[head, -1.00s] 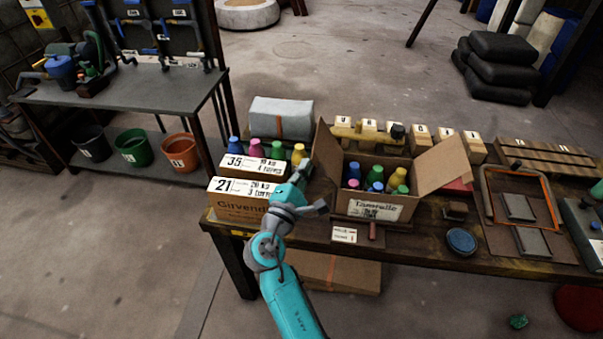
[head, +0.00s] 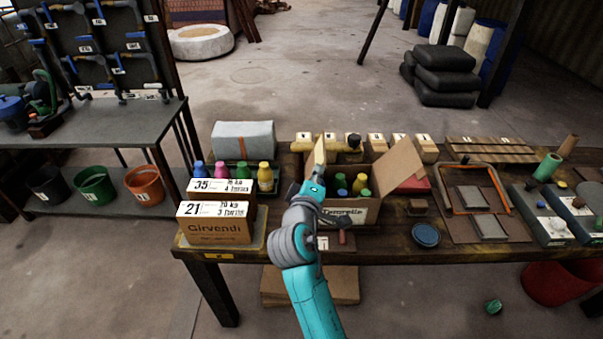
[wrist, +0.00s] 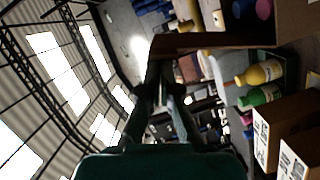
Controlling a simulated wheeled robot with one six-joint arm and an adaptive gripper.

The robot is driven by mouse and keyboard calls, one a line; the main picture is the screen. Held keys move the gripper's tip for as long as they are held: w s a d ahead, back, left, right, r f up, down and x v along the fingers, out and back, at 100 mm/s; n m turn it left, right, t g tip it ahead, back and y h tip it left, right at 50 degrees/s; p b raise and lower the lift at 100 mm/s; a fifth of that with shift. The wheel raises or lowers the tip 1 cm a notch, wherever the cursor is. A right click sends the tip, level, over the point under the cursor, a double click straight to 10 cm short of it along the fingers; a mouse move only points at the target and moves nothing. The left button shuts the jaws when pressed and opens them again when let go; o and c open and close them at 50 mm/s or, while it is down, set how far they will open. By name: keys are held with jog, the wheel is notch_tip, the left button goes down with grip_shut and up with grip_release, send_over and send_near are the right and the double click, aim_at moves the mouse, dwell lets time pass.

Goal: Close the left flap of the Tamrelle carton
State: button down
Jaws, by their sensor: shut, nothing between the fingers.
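The Tamrelle carton (head: 357,214) stands on the workbench with several coloured bottles inside. Its left flap (head: 319,156) stands up, seen nearly edge-on just beyond my wrist. Its right flap (head: 399,156) leans outward, open. In the head view my arm covers the carton's left side, and my fingers are hard to make out there. In the wrist view my gripper (wrist: 164,82) is shut and empty. Its fingertips are close to a brown cardboard edge (wrist: 205,40), seemingly the left flap; I cannot tell whether they touch.
The Girvendi box (head: 218,230) and another box behind it stand left of the carton, with several bottles (head: 243,171) and a grey bundle (head: 243,140) beyond. Small numbered blocks (head: 377,143) line the back. A blue round lid (head: 426,235) lies to the right.

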jog(key=d+f+m+g+y, duration=0.1)
jog(key=d+f+m+y, duration=0.2)
jog(key=d+f+m, duration=0.8)
jog(key=shift+s+d+f+m+y, duration=0.2)
jog(key=shift+f+m+y, duration=0.1)
jog(key=shift+f+y, duration=0.1)
dwell(0.6)
